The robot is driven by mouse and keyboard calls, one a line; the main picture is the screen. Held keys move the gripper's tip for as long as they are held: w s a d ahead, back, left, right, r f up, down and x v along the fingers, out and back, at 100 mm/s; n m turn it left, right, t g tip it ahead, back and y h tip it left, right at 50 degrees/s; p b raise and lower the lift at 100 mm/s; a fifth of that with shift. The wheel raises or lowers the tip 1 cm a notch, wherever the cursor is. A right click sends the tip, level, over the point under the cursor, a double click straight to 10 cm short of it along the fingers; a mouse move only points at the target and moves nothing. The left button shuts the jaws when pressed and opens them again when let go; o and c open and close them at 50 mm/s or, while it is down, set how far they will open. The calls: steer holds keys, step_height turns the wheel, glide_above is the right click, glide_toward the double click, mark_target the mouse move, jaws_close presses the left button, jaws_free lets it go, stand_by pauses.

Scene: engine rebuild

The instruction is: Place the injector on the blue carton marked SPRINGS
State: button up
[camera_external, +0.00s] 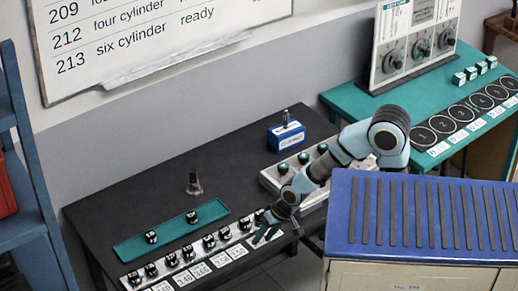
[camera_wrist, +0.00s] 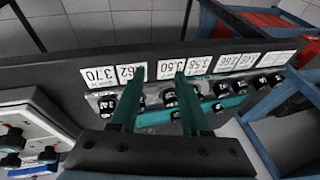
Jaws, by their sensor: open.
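The blue carton (camera_external: 289,138) stands at the back of the black table, its white label too small to read clearly. A small grey upright piece with a dark tip, which looks like an injector (camera_external: 286,119), stands on top of it. A similar grey piece (camera_external: 194,184) stands on the bare table further left; I cannot tell which is the task's injector. My gripper (camera_external: 264,236) is open and empty, low over the right end of the front rack. In the wrist view its green fingers (camera_wrist: 158,76) are apart above the rack.
The front rack (camera_external: 240,236) holds a row of black pieces behind numbered cards (camera_wrist: 228,62). A green tray (camera_external: 172,229) with two black pieces lies behind it. A pale tray (camera_external: 268,178) with green-topped pieces sits before the carton. A blue-topped cabinet (camera_external: 410,250) stands at right.

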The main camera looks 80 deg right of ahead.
steer(key=s+a+f+n+g, duration=0.2)
steer(key=s+a+n, duration=0.3)
steer(key=s+n, duration=0.3)
steer(key=shift+s+n+g, duration=0.3)
steer(key=shift+s+g, duration=0.2)
steer(key=shift+s, duration=0.6)
